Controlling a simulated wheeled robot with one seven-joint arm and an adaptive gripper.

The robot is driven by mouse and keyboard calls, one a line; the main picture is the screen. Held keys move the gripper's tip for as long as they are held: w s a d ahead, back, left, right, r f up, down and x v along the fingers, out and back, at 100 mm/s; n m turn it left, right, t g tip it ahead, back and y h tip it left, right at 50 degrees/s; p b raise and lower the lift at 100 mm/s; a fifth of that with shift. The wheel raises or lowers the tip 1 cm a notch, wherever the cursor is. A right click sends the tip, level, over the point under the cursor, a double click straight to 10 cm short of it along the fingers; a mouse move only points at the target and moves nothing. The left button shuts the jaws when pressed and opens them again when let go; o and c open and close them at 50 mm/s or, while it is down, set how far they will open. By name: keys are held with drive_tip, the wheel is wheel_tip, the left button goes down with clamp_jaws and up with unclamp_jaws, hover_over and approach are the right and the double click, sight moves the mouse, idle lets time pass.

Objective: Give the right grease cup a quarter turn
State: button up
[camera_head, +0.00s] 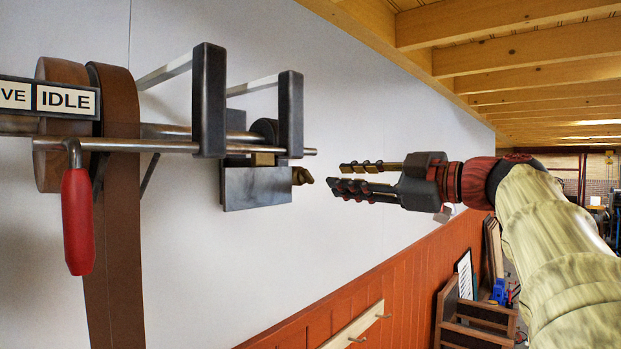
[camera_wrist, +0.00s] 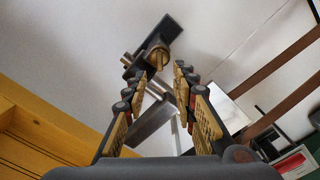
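A small brass grease cup (camera_head: 301,176) sticks out from the right side of the grey bearing block (camera_head: 252,188) under the shaft. In the wrist view, a brass piece that looks like the cup (camera_wrist: 158,60) shows ahead between the fingertips. I cannot make out a second grease cup. My gripper (camera_head: 336,175) is open and empty, to the right of the cup, with a small gap between fingertips and cup. Its two fingers also frame the wrist view (camera_wrist: 161,72), spread on either side of the brass piece.
To the left are a brown belt (camera_head: 120,220), a red-handled lever (camera_head: 78,220) and an IDLE sign (camera_head: 66,99). Free room lies below the gripper.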

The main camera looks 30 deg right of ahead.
sight(311, 177)
drive_tip(key=shift+p+x, duration=1.45)
drive_tip(key=shift+x, duration=2.55)
drive_tip(key=shift+d+f, duration=0.1)
drive_tip(key=shift+c, duration=1.1)
drive_tip(key=c, duration=0.4)
clamp_jaws()
